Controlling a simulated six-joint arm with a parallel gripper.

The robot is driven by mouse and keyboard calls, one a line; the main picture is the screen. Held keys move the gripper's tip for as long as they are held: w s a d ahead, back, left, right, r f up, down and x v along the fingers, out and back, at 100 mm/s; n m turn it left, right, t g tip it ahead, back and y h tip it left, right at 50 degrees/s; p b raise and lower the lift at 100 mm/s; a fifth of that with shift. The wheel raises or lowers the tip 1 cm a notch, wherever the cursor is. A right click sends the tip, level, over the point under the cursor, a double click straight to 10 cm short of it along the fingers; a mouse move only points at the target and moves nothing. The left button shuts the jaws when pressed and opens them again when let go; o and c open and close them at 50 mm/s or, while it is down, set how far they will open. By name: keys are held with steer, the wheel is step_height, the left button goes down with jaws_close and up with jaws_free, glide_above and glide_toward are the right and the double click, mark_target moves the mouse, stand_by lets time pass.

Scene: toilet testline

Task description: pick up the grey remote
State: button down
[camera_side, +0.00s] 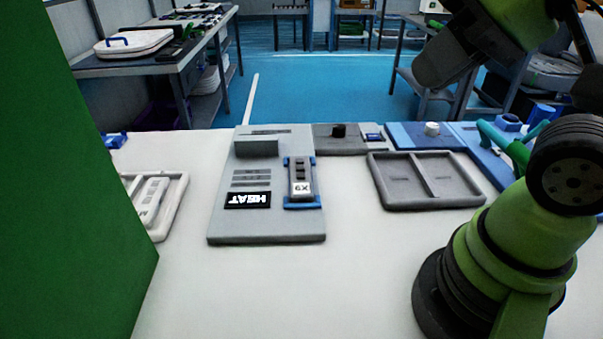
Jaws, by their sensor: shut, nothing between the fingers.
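A grey remote (301,176) with dark buttons and a white label sits upright along a blue holder (303,206). The holder is on the right half of a grey test panel (265,229) marked HEAT, left of the picture's middle. A lighter, whitish remote-like piece (151,199) lies in a pale tray (178,206) at the left, partly hidden by a green block. My arm stands at the right, bent upward and out of the frame. My gripper's fingers do not show, and nothing of mine touches the remote.
An empty grey two-part tray (432,204) lies right of the panel. Behind are a grey box with a black knob (339,131) and blue panels (404,131). A big green block (70,190) fills the left edge. The white tabletop in front is clear.

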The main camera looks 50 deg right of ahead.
steer(key=c, duration=1.8)
jaws_free()
steer(key=o, duration=1.4)
steer(key=m+g+h, duration=0.2)
steer(key=m+g, duration=0.3)
steer(key=g, duration=0.2)
glide_above(300, 169)
steer(key=f, duration=2.2)
steer(key=shift+s+d+f, duration=0.1)
steer(key=shift+s+d, duration=0.1)
steer(key=shift+w+a+f, duration=0.1)
steer(key=shift+f, duration=1.4)
steer(key=shift+w+a+f, duration=0.1)
steer(key=shift+f, duration=1.35)
